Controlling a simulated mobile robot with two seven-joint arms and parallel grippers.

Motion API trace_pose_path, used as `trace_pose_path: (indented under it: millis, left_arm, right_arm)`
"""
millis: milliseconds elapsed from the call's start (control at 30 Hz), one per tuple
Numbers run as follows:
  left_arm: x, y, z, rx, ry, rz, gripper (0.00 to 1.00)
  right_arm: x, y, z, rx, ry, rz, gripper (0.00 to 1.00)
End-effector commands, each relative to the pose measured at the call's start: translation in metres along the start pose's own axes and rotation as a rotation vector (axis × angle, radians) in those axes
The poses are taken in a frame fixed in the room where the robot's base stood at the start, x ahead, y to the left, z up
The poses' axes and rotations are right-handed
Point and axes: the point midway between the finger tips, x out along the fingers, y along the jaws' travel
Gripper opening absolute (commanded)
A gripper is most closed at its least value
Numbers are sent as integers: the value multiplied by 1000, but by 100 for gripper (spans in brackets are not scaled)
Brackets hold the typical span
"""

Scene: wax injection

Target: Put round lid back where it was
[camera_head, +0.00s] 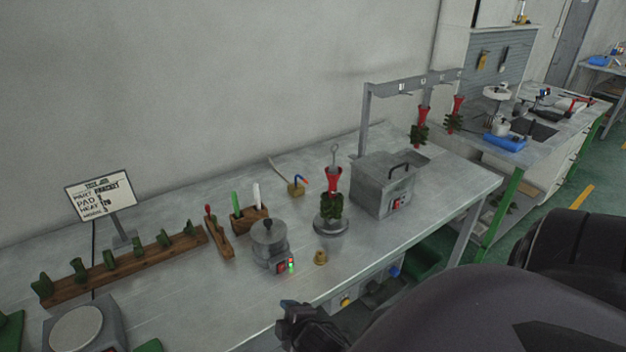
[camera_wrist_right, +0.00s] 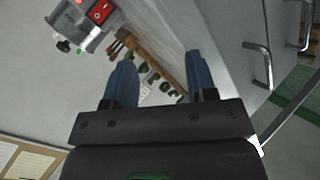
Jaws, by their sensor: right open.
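The round lid (camera_head: 268,226) is grey with a small knob. It appears to sit on top of the small round grey pot (camera_head: 268,247), which has a red switch and a green light. The pot's side with the red switch also shows tilted in the right wrist view (camera_wrist_right: 78,24). My right gripper (camera_head: 297,318) is at the bottom of the head view, in front of the table edge, apart from the pot. In the right wrist view its two blue fingers (camera_wrist_right: 161,75) are spread with nothing between them. My left gripper is not in view.
A brass piece (camera_head: 320,258) stands right of the pot. A red-and-green wax tree (camera_head: 332,195) stands on a round base, with a square grey box (camera_head: 383,185) beside it. A wooden rack (camera_head: 125,264) lies left. The table front (camera_head: 235,318) is mostly clear.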

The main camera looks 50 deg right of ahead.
Motion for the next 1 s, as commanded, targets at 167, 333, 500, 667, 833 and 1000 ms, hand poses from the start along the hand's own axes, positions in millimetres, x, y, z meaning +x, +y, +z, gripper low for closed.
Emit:
trace_pose_path:
  millis: [167, 333, 500, 667, 833, 1000]
  left_arm:
    - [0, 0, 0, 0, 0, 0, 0]
    - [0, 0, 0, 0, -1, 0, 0]
    - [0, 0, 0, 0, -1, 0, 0]
    - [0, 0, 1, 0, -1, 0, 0]
    - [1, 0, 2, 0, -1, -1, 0]
    - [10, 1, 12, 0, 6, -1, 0]
  right_arm:
    - [-33, -41, 24, 441, 81, -86, 52]
    - [-57, -62, 36, 754, 113, -147, 52]
    - [-66, -69, 40, 880, 121, -170, 52]
    - [-66, -69, 40, 890, 122, -171, 52]
    - [-65, -70, 40, 888, 123, -170, 52]
    - [-56, -75, 40, 887, 138, -163, 52]
